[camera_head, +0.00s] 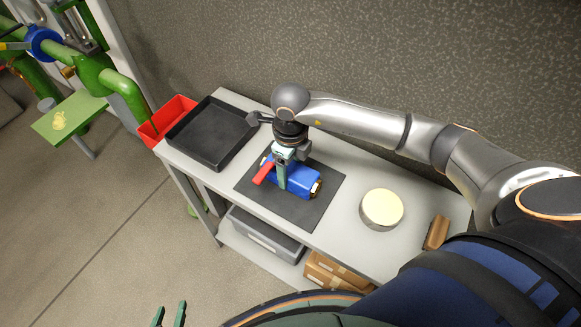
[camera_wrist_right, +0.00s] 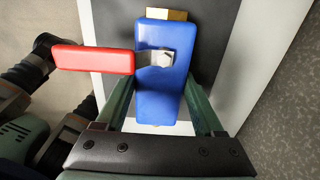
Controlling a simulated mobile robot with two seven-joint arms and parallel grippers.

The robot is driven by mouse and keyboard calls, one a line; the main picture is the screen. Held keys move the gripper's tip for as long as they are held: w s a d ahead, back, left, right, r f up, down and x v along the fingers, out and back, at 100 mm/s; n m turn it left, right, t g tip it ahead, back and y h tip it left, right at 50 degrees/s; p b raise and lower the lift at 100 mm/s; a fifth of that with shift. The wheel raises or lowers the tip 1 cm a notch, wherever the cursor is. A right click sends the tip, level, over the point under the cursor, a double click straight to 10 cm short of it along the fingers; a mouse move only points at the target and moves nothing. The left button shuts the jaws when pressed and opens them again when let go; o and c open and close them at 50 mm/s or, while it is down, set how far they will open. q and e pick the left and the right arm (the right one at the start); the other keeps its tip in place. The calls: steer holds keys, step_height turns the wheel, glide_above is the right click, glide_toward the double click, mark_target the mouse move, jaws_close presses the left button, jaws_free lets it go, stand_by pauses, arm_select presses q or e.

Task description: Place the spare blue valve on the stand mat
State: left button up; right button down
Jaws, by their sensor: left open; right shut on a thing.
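The spare blue valve (camera_head: 300,179) has a blue body, a red lever and brass ends. My right gripper (camera_head: 283,181) is shut on it, one finger on each side of the body. In the right wrist view the valve (camera_wrist_right: 160,95) lies between the fingers, with its red lever (camera_wrist_right: 93,59) pointing left. The stand mat (camera_head: 301,214) is a dark grey sheet on the table; the valve is over its middle. I cannot tell whether the valve touches it. My left gripper (camera_head: 168,314) is open and empty, low at the bottom edge, away from the table.
A black tray (camera_head: 238,149) and a red bin (camera_head: 172,115) stand left of the mat. A round tin (camera_head: 381,210) and a brown block (camera_head: 437,233) are to the right. A wall runs behind. Green pipework with another blue valve (camera_head: 44,41) is at far left.

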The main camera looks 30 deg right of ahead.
mark_target(290, 169)
jaws_free()
steer(key=shift+f, duration=0.1)
step_height(290, 169, up, 12)
steer(key=shift+r+b, duration=0.2)
steer(key=shift+b, duration=0.1)
steer(key=shift+a, duration=0.1)
stand_by(0.3)
